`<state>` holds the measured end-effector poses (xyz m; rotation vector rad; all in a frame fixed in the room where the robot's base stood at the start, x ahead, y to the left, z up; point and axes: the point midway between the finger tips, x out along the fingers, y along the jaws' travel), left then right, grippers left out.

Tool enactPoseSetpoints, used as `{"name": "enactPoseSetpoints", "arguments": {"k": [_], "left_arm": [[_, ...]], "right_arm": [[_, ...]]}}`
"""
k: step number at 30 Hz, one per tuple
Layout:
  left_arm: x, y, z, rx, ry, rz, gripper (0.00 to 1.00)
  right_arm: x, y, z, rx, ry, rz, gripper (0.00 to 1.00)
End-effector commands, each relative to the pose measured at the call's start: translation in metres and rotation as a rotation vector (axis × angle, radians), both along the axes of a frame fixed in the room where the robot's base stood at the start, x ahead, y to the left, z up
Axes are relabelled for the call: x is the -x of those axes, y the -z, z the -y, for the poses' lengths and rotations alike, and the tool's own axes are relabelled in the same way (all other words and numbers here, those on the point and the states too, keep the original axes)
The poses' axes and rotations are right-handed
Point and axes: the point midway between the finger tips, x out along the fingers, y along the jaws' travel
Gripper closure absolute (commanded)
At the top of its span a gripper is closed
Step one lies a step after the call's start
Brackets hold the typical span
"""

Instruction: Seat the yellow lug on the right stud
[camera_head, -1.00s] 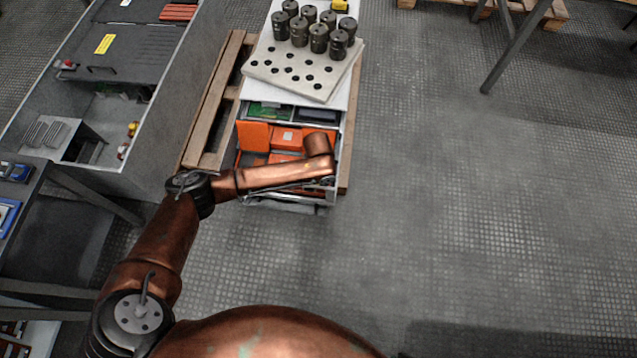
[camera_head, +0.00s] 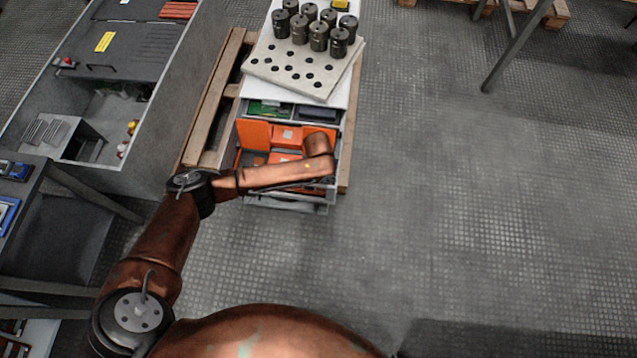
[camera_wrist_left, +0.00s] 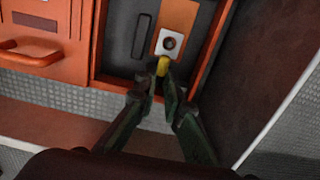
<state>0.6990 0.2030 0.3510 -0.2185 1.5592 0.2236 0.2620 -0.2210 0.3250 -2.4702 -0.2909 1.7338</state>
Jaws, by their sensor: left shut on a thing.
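In the left wrist view, my left gripper (camera_wrist_left: 163,84) is shut on the yellow lug (camera_wrist_left: 163,66), a small yellow piece at the fingertips. Just above it in the picture is a light square plate (camera_wrist_left: 169,43) with a dark round stud (camera_wrist_left: 169,43) at its middle. The lug appears just below the stud, at the plate's lower edge; I cannot tell whether they touch. Only one stud shows clearly. In the head view, my left arm reaches over the orange open cabinet (camera_head: 254,134), and its gripper and the lug are hidden. My right gripper is not in view.
In the wrist view, the orange cabinet wall (camera_wrist_left: 208,55) rises close at the right, and an orange panel with a handle (camera_wrist_left: 30,53) lies at the left. In the head view, several dark cylinders (camera_head: 319,36) stand on a perforated plate (camera_head: 290,72).

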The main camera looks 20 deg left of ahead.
Motion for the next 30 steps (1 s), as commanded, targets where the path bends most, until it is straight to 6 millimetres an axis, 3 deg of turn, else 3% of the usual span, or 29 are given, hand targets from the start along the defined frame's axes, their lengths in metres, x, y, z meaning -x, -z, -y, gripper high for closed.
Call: {"name": "enactPoseSetpoints", "arguments": {"k": [5, 6, 15, 24, 30], "left_arm": [[0.000, 0.000, 0.000, 0.000, 0.000, 0.000, 1.00], [0.000, 0.000, 0.000, 0.000, 0.000, 0.000, 0.91], [0.000, 0.000, 0.000, 0.000, 0.000, 0.000, 0.71], [0.000, -0.002, 0.000, 0.000, 0.000, 0.000, 0.71], [-0.002, -0.028, 0.000, 0.000, 0.002, 0.004, 0.71]], "right_arm": [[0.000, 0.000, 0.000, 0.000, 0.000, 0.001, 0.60], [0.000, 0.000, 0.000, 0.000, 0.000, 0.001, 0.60], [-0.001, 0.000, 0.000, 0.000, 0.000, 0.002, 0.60], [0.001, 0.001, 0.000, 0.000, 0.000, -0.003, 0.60], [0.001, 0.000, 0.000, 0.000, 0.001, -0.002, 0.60]]}}
